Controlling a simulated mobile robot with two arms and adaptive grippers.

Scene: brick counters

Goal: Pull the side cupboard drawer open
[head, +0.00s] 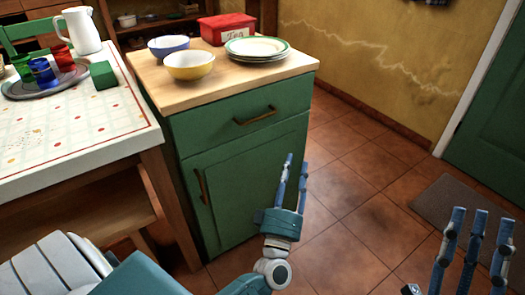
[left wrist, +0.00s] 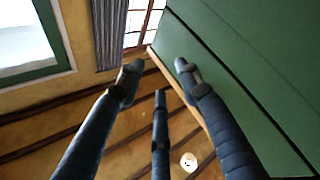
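The green side cupboard (head: 240,165) stands in the middle of the head view. Its drawer (head: 215,125) is shut flush under the wooden top, with a dark bar handle (head: 255,115) on its front. My left gripper (head: 295,165) is in front of the cupboard, lower than the handle and right of it, fingers pointing up, apart and empty. In the left wrist view its fingers (left wrist: 158,78) are spread, with a green cupboard face (left wrist: 235,70) behind the right finger; no handle shows there. My right gripper (head: 476,225) is at the lower right, open and empty, away from the cupboard.
On the cupboard top (head: 185,97) stand a yellow bowl (head: 190,66), a blue bowl (head: 168,46), stacked plates (head: 257,47) and a red tin (head: 227,27). The cupboard door has a handle (head: 202,186). A table (head: 75,140) adjoins at left.

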